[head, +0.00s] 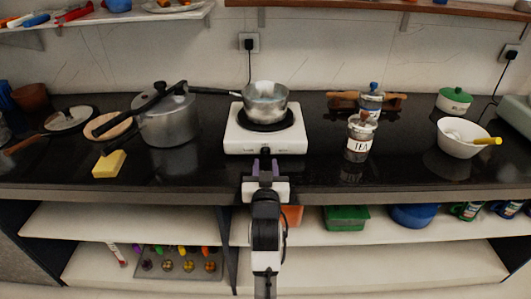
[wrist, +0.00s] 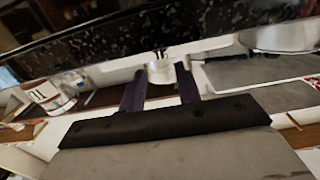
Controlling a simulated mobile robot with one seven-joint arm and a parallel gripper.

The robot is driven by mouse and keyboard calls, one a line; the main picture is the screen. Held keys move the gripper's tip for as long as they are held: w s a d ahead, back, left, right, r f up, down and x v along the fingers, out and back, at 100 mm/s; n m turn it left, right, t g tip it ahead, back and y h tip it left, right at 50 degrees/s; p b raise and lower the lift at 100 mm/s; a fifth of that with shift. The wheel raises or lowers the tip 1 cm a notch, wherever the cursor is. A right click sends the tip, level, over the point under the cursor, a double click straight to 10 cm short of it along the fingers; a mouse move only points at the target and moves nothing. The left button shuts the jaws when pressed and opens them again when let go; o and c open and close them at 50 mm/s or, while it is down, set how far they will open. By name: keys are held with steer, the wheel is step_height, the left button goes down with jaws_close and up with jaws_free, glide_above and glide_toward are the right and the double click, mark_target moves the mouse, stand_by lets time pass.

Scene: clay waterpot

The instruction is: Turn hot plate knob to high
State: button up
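The white hot plate (head: 240,137) stands on the black counter near the middle of the head view. A metal saucepan (head: 268,106) sits on its dark round burner. My gripper (head: 265,164) is in front of the hot plate's front face, with its two purple fingers apart. In the wrist view my gripper (wrist: 160,74) is open, and a small whitish part (wrist: 161,71), which looks like the knob, shows between or just beyond the fingertips. I cannot tell whether the fingers touch it. The knob cannot be made out in the head view.
A TEA jar (head: 359,142) stands right of the hot plate. A white bowl (head: 466,140) is farther right. A large pot (head: 168,120) and a yellow block (head: 109,164) are to the left. Shelves lie below the counter edge (head: 140,194).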

mark_target(265, 152)
steer(key=w, duration=0.5)
steer(key=shift+w+p, duration=0.1)
steer(key=shift+p, duration=0.2)
jaws_close()
